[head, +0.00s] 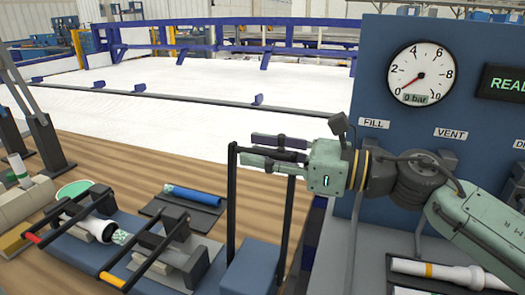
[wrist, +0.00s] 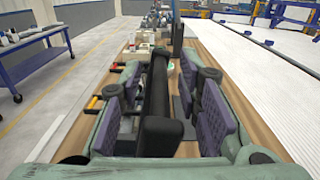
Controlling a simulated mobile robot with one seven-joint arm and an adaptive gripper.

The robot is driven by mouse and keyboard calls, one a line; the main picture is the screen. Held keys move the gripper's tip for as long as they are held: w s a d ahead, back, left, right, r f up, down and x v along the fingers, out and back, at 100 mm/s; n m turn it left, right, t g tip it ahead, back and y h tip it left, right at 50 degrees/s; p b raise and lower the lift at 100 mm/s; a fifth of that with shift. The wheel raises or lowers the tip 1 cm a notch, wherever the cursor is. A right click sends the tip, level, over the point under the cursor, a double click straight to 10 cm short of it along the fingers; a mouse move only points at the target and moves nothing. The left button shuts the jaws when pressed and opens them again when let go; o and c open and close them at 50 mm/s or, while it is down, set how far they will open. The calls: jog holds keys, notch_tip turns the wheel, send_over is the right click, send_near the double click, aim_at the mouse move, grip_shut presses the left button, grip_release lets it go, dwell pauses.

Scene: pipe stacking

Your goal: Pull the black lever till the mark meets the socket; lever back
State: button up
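The black lever (head: 232,205) is a tall hoop with two upright bars, standing near vertical at the right end of the blue pipe rig (head: 250,270). My gripper (head: 277,152) is at its top, with fingers on both sides of the black crossbar. In the wrist view the crossbar (wrist: 160,100) runs between the purple pads, with gaps on both sides, so the gripper is open around it. On the rig, a white socket (head: 103,229) faces a pipe end with a pale green pattern (head: 121,238). I cannot make out the mark or whether they touch.
Clamps with a red handle (head: 31,239) and an orange handle (head: 112,279) cross the rig. A blue pipe (head: 195,195) lies on a dark mat behind. A blue panel with a gauge (head: 420,73) reading 0 bar stands right. A white pipe (head: 440,273) lies below it.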

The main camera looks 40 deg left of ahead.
jog(key=shift+c, duration=0.6)
grip_shut()
